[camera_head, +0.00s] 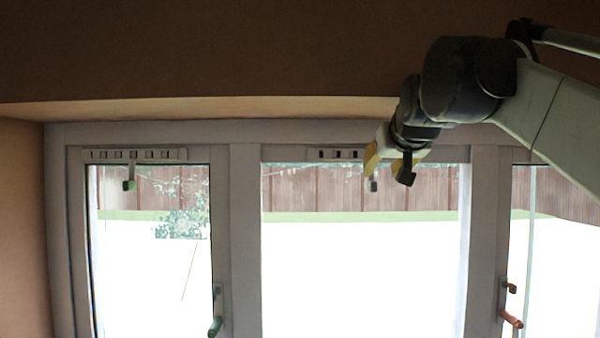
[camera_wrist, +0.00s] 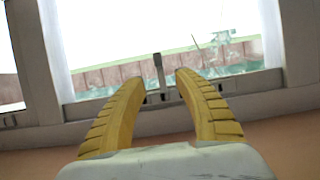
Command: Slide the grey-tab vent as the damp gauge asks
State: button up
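The grey-tab vent (camera_head: 325,154) is a slotted strip along the top of the middle window, with dark slots showing at its left part. Its grey tab (camera_head: 373,185) hangs below the strip, and my gripper (camera_head: 387,172) covers the strip's right part in the head view. In the wrist view, which looks upside down, the grey tab (camera_wrist: 158,61) stands between and just beyond the two yellow fingers of my gripper (camera_wrist: 162,79). The fingers are apart, with a visible gap on each side of the tab's stem. No damp gauge can be made out in either view.
A second slotted vent (camera_head: 100,155) with a green tab (camera_head: 129,185) tops the left window. A green handle (camera_head: 216,315) and a red handle (camera_head: 512,320) sit lower on the frames. The wall overhang (camera_head: 220,108) runs close above the vents.

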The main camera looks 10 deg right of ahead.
aim_at(374, 182)
jog(key=p+x, duration=0.2)
jog(key=x, duration=0.8)
jog(key=shift+d+f, duration=0.15)
jog(key=shift+s, duration=0.15)
grip_shut()
